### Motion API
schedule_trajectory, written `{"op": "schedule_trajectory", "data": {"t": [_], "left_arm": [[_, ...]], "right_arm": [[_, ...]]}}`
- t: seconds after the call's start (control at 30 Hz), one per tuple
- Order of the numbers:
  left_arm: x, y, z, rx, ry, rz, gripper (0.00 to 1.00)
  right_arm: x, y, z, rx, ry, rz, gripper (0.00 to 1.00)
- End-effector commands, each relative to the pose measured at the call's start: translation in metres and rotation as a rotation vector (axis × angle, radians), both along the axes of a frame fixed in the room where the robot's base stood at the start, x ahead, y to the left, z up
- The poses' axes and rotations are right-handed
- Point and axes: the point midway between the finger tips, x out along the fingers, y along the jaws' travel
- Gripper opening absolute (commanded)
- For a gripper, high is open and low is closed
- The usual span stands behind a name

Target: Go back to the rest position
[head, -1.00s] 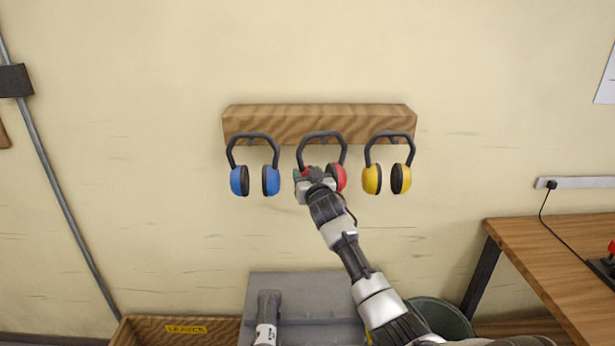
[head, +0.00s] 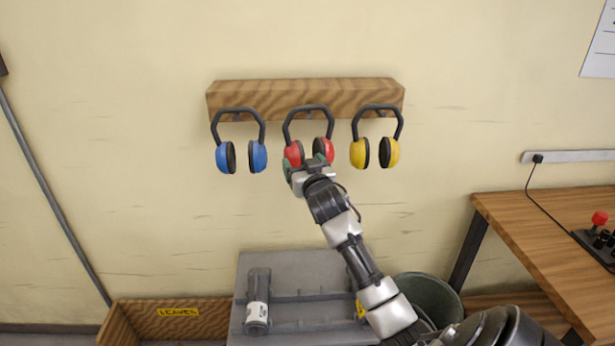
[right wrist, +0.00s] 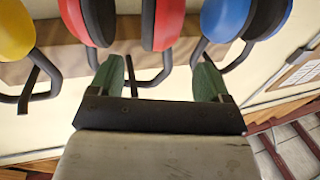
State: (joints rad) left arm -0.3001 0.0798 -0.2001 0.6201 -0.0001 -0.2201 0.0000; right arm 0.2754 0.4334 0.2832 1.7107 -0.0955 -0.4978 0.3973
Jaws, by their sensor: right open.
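Red ear muffs (head: 325,149) hang by their dark band from a wooden rack (head: 300,90) on the wall, between blue ear muffs (head: 259,157) and yellow ear muffs (head: 391,152). My right gripper (head: 306,164) is just below and in front of the red cups. In the right wrist view the gripper's green fingertips (right wrist: 162,76) are spread apart with nothing between them. The red ear muffs (right wrist: 169,22) lie beyond them there; I cannot tell whether they touch. My left gripper is out of view.
A wooden table (head: 540,220) with a red-topped device (head: 599,225) stands at right. Below the rack are a grey case (head: 290,275), a dark green bin (head: 430,296) and a wooden crate labelled LEAVES (head: 205,325). The wall between rack and case is clear.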

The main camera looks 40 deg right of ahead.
Motion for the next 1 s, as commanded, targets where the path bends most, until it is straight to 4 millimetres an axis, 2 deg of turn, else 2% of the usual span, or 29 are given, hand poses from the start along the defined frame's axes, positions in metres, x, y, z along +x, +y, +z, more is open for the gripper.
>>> {"op": "schedule_trajectory", "data": {"t": [0.1, 0.23, 0.53, 0.63, 0.67, 0.77, 0.87, 0.9, 1.0], "left_arm": [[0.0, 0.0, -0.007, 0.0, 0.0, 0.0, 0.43], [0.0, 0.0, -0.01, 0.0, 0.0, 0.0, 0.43], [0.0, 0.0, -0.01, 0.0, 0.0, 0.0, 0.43], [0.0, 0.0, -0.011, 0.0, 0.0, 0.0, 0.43], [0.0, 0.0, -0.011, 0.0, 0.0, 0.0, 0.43], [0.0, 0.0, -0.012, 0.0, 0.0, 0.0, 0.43], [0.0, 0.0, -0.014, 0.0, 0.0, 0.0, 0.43], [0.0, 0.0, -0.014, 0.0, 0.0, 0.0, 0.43], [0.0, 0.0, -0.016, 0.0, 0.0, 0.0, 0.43]], "right_arm": [[-0.016, 0.008, -0.004, 0.001, 0.0, 0.002, 0.79], [-0.027, 0.013, -0.003, 0.002, -0.001, 0.001, 0.79], [-0.032, 0.015, -0.002, 0.001, 0.0, 0.0, 0.79], [-0.03, 0.016, -0.013, 0.006, 0.019, 0.004, 0.79], [-0.029, 0.017, -0.02, 0.008, 0.033, 0.006, 0.79], [-0.023, 0.021, -0.059, 0.02, 0.103, 0.019, 0.79], [-0.02, 0.029, -0.117, 0.038, 0.207, 0.038, 0.79], [-0.02, 0.034, -0.142, 0.044, 0.252, 0.048, 0.79], [-0.026, 0.046, -0.204, 0.06, 0.362, 0.072, 0.79]]}}
